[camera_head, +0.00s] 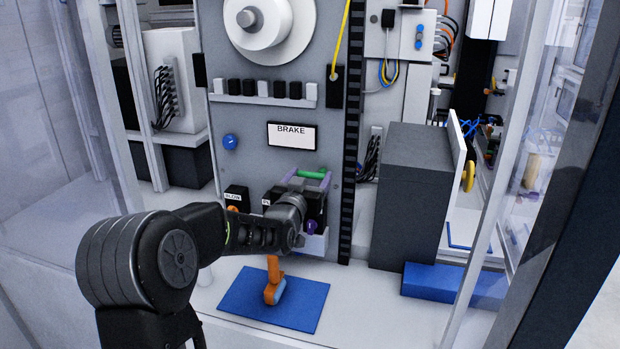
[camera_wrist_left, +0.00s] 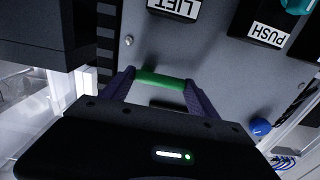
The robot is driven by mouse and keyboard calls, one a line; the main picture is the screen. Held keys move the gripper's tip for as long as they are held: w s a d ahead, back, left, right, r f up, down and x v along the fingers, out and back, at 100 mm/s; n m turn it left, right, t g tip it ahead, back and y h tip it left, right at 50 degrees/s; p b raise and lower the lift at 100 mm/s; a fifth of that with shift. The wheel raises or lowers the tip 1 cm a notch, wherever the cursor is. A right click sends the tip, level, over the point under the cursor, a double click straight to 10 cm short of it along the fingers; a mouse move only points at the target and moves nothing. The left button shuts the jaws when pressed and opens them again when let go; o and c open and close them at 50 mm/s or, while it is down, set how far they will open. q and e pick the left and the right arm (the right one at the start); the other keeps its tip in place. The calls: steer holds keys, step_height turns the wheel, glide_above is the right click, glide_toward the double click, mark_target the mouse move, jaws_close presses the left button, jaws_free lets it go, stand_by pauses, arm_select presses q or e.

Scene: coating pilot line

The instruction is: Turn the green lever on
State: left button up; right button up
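The green lever (camera_head: 312,174) is a short green bar at the lower right of the grey machine panel (camera_head: 297,215). In the left wrist view the green bar (camera_wrist_left: 160,79) spans the space between my purple fingertips. My left gripper (camera_head: 308,178) reaches the panel from the front, its two fingers spread wide, one at each end of the bar. Whether the fingertips press on the bar ends cannot be told. The gripper and wrist hide the panel part below the lever. My right gripper is not in view.
An orange object (camera_head: 273,284) lies on a blue mat (camera_head: 304,308) below the wrist. A grey box (camera_head: 410,195) stands to the right. Transparent side panels flank the opening.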

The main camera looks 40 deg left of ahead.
arm_select(q)
steer(key=c, duration=0.8)
steer(key=shift+d+m+b, duration=0.1)
steer(key=shift+m+b, duration=1.1)
steer(key=shift+b, duration=0.15)
steer(key=m, duration=0.1)
steer(key=m+b, duration=0.1)
steer(key=shift+d+r+m, duration=0.1)
steer(key=shift+r+m, duration=0.2)
steer(key=m, duration=0.1)
steer(key=m+b, duration=0.1)
steer(key=shift+w+d+r+m, duration=0.1)
steer(key=shift+d+r+m, duration=0.05)
steer(key=shift+r+m, duration=0.2)
steer(key=m, duration=0.4)
steer(key=shift+w+d+r, duration=0.1)
steer(key=shift+d+r, duration=0.1)
steer(key=shift+d, duration=0.05)
steer(key=shift+m, duration=0.25)
steer(key=o, duration=1.3)
